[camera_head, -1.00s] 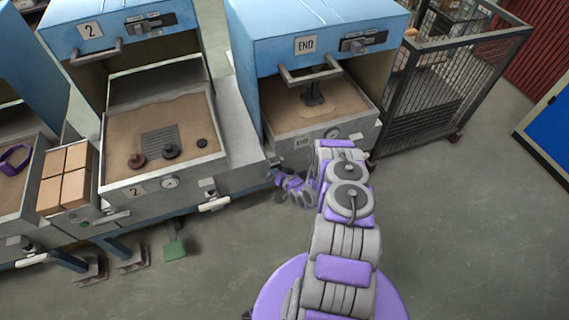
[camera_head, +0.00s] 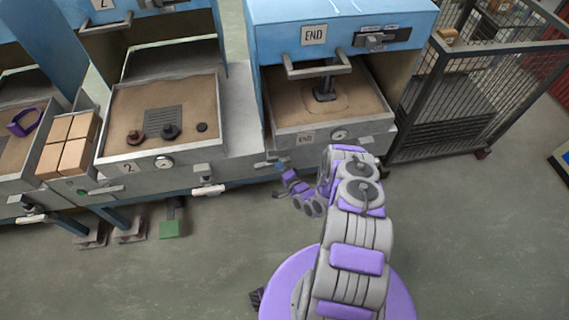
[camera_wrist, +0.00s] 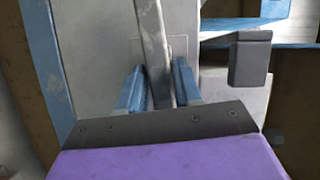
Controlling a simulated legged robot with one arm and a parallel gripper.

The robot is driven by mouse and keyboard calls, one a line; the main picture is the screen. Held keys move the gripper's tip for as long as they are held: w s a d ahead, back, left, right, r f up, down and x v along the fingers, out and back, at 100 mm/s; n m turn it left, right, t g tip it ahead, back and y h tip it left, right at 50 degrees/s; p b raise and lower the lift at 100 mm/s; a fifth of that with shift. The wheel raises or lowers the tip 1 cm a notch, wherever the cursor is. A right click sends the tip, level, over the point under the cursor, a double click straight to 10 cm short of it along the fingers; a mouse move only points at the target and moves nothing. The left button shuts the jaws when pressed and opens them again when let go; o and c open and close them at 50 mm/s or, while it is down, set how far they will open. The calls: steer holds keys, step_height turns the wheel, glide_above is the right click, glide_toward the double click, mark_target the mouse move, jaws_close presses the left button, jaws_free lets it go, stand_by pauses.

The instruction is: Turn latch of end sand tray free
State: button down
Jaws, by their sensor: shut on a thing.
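Sand tray 2 (camera_head: 117,152) stands to the left, with a gauge and a white-handled catch (camera_head: 207,190). A wire cage (camera_head: 470,90) stands at the right. In the wrist view a dark block (camera_wrist: 250,58) hangs right of the fingers.

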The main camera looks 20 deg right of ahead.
steer(key=shift+d+f+m+b, duration=0.1)
steer(key=shift+f+m+b, duration=0.25)
steer(key=shift+m, duration=0.35)
steer(key=shift+d+r+t, duration=0.1)
steer(key=shift+d+t, duration=0.05)
steer(key=shift+t, duration=0.15)
steer(key=c, duration=1)
jaws_free()
steer(key=shift+o, duration=0.4)
